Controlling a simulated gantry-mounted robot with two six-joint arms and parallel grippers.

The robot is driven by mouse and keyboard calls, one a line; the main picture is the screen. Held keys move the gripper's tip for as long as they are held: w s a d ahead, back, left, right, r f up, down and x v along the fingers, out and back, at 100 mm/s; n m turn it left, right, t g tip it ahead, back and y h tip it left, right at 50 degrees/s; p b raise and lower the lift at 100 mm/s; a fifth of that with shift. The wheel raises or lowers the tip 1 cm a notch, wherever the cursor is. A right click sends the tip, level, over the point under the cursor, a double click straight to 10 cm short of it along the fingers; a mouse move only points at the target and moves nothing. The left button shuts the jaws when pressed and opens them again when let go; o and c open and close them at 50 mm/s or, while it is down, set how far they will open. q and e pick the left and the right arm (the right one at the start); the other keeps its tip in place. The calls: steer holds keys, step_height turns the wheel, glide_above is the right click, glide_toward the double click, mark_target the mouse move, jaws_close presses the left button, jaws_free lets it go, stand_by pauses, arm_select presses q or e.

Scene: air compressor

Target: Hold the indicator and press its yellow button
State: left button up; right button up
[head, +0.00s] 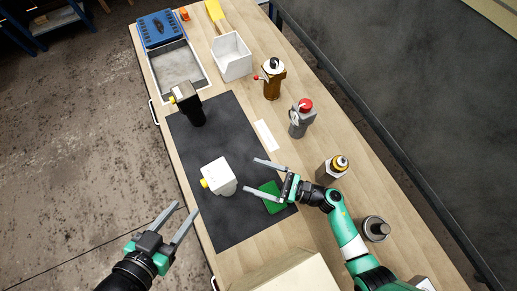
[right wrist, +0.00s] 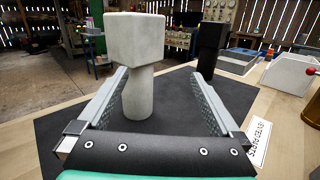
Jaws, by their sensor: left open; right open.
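A white indicator (head: 218,176) with a square head and a round stem stands upright on the black mat (head: 240,222). Its yellow button (head: 204,183) sticks out on the left in the head view. A similar black indicator (head: 188,104) with a yellow button stands further back. My right gripper (head: 250,175) is open, to the right of the white indicator, fingers pointing at it. In the right wrist view, the white indicator (right wrist: 137,95) shows between the open fingers, its button hidden. My left gripper (head: 186,208) is open and empty, left of the mat beyond the table's edge.
A green square (head: 271,198) lies beneath my right gripper. Several bottle-like parts, including a grey one with a red top (head: 302,120), line the table's right side. A white bin (head: 232,58) and metal tray (head: 178,67) stand at the back. The mat's front is clear.

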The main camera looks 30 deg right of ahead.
steer(key=shift+n+g+y, duration=0.3)
steer(key=shift+n+g, duration=0.4)
steer(key=shift+g, duration=0.2)
steer(key=s+f, duration=0.1)
steer(key=s+a+f, duration=0.1)
steer(key=s+f, duration=0.1)
steer(key=shift+s+a+f, duration=0.15)
steer(key=shift+s+a, duration=0.05)
steer(key=shift+a, duration=0.1)
steer(key=shift+w+a, duration=0.1)
steer(key=shift+w, duration=0.05)
steer(key=x, duration=1.1)
steer(key=shift+w+a, duration=0.1)
steer(key=shift+w, duration=0.1)
jaws_close()
arm_select(q)
steer(key=shift+c, duration=0.2)
